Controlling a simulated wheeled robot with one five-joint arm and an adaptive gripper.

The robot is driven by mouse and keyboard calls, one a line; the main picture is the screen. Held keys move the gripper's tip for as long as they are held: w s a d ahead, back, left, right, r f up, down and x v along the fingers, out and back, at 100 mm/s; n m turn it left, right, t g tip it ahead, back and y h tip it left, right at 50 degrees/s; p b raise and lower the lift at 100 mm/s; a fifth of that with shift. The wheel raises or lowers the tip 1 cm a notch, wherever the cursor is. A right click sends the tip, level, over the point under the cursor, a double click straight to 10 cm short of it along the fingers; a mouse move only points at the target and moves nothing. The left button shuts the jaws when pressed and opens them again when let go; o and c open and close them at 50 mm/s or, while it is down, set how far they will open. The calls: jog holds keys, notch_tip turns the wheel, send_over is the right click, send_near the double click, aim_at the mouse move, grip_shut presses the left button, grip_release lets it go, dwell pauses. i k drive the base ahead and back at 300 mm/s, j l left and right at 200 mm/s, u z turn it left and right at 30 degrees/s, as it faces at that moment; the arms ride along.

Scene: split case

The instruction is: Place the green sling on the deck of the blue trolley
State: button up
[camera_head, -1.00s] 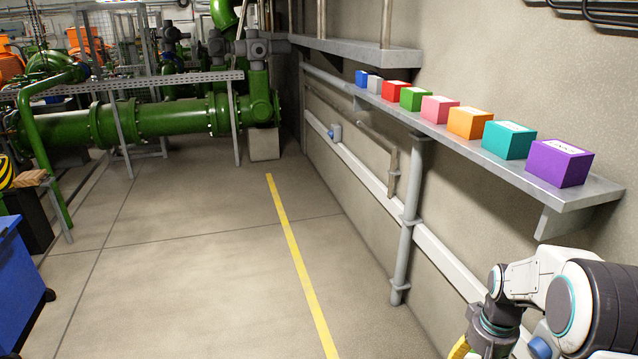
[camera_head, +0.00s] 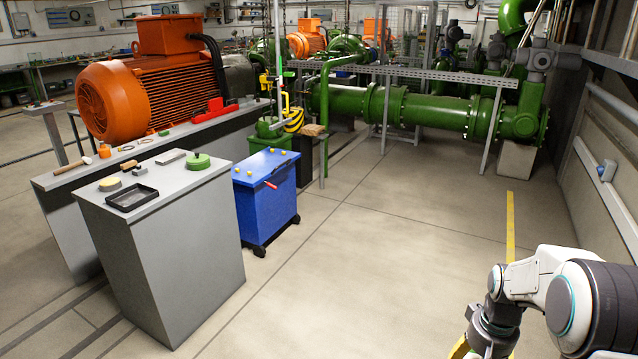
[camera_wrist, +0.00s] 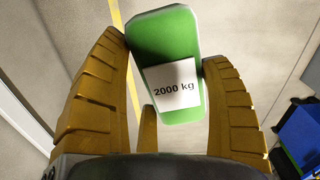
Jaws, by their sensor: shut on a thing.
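In the wrist view my gripper (camera_wrist: 163,50) is shut on the green sling (camera_wrist: 165,34), a green block-like pack with a white "2000 kg" label. The yellow fingers press on its two sides, and it is held above the floor. In the head view only a bit of a yellow finger (camera_head: 460,347) shows at the bottom right, and the sling is out of sight. The blue trolley (camera_head: 262,205) stands left of centre, well away from my arm. Its blue deck has several small yellow knobs, and a red handle shows at its front. A blue body at the right edge of the wrist view (camera_wrist: 301,135) looks like the trolley.
A grey cabinet (camera_head: 185,260) with a black tray (camera_head: 131,197) and small parts stands left of the trolley. A green bin (camera_head: 272,147) stands behind it. An orange motor (camera_head: 150,90) is at the back left. The floor (camera_head: 380,270) between my arm and the trolley is clear.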

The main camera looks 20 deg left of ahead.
aim_at(267, 162)
jog(key=i+j+u, duration=0.1)
jog(key=i+u, duration=0.55)
jog(key=i, duration=5.05)
jog(key=i+u, duration=0.35)
jog(key=i+l+u, duration=0.1)
jog(key=u, duration=0.25)
jog(key=i+u, duration=0.1)
jog(key=u, duration=2.9)
jog(key=i, duration=0.4)
jog(key=j+u, duration=0.05)
